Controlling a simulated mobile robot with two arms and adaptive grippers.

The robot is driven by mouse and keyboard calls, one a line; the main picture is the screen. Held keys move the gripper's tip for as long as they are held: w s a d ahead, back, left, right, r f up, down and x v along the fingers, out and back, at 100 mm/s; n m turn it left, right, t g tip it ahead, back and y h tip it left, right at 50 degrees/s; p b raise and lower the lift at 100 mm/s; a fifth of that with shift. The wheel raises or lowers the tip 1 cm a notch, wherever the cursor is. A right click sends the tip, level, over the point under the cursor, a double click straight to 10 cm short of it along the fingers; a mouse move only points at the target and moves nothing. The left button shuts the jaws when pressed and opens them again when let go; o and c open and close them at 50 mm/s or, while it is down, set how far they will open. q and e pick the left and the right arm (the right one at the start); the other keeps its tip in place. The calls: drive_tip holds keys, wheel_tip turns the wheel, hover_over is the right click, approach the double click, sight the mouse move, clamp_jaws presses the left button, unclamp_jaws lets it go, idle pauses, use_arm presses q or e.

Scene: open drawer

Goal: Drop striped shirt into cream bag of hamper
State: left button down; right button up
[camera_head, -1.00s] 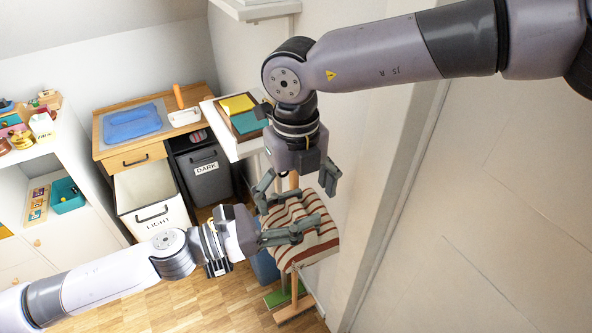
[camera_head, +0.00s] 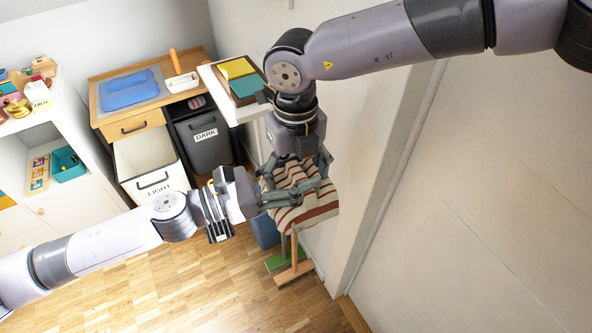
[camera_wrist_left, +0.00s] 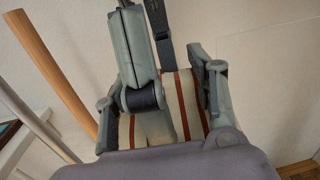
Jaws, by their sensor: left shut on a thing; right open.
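The striped shirt (camera_head: 312,209), cream with dark red stripes, hangs at the middle right; it also shows behind the fingers in the left wrist view (camera_wrist_left: 182,103). My left gripper (camera_head: 296,196) is shut on it from the left. My right gripper (camera_head: 296,169) points down just above the shirt, fingers apart; I cannot tell whether they touch the cloth. The hamper's cream bag (camera_head: 150,179), labelled LIGHT, is pulled out under the wooden counter, left of the shirt. Its top is open. Both grippers are well to the right of it.
A grey bag (camera_head: 208,150) labelled DARK stands right of the cream bag. The counter (camera_head: 104,122) holds a blue folded cloth (camera_head: 130,92). A white shelf (camera_head: 82,196) is at left, brooms (camera_head: 292,262) and a wall at right. The wooden floor (camera_head: 200,295) is clear in front.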

drive_tip(key=c, duration=0.6)
use_arm(q)
drive_tip(key=shift+r, duration=0.3)
use_arm(e)
drive_tip(key=shift+d+f, duration=0.1)
drive_tip(key=shift+f, duration=0.05)
drive_tip(key=c, duration=1)
drive_tip(key=shift+s, duration=0.1)
use_arm(q)
drive_tip(key=shift+d, duration=0.1)
drive_tip(key=c, duration=1)
unclamp_jaws()
drive_tip(key=shift+c, duration=0.2)
drive_tip(key=o, duration=0.4)
drive_tip(key=shift+f, duration=0.25)
drive_tip(key=shift+o, duration=0.2)
use_arm(e)
drive_tip(key=shift+r, duration=0.2)
